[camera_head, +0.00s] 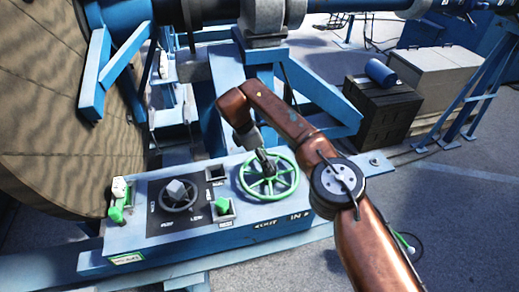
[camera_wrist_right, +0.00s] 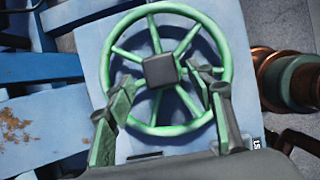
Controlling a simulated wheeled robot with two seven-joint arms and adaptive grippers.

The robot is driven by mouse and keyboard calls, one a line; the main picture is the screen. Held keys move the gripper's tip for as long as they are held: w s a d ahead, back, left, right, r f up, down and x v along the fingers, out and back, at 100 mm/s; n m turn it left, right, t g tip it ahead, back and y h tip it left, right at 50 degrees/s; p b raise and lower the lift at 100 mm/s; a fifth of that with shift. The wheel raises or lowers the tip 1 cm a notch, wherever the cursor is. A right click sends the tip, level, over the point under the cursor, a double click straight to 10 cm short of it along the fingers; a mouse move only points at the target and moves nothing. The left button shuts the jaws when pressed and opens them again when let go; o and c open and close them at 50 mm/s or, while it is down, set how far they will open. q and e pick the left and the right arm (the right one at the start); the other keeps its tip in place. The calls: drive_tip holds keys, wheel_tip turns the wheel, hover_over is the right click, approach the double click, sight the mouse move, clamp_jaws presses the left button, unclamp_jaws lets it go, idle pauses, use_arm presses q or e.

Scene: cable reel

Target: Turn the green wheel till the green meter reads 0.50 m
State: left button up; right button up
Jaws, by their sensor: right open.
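The green wheel (camera_head: 283,189) lies on top of the blue-grey control box, at its right end. It has several green spokes and a dark square hub. It also shows in the right wrist view (camera_wrist_right: 224,43). My right gripper (camera_head: 264,161) is over the wheel's hub. In the right wrist view my right gripper (camera_wrist_right: 168,88) is open, with its two fingers apart on either side of the hub and seemingly not closed on anything. I cannot make out a green meter reading in either view. My left gripper is not in view.
A large reel (camera_head: 60,110) stands at the left. A dark crate (camera_head: 385,112) and a pale case (camera_head: 435,75) are behind right.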

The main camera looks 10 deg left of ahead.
drive_tip(key=v, duration=0.7)
drive_tip(key=shift+a+r, duration=0.2)
drive_tip(key=shift+r, duration=0.15)
drive_tip(key=shift+s, duration=0.1)
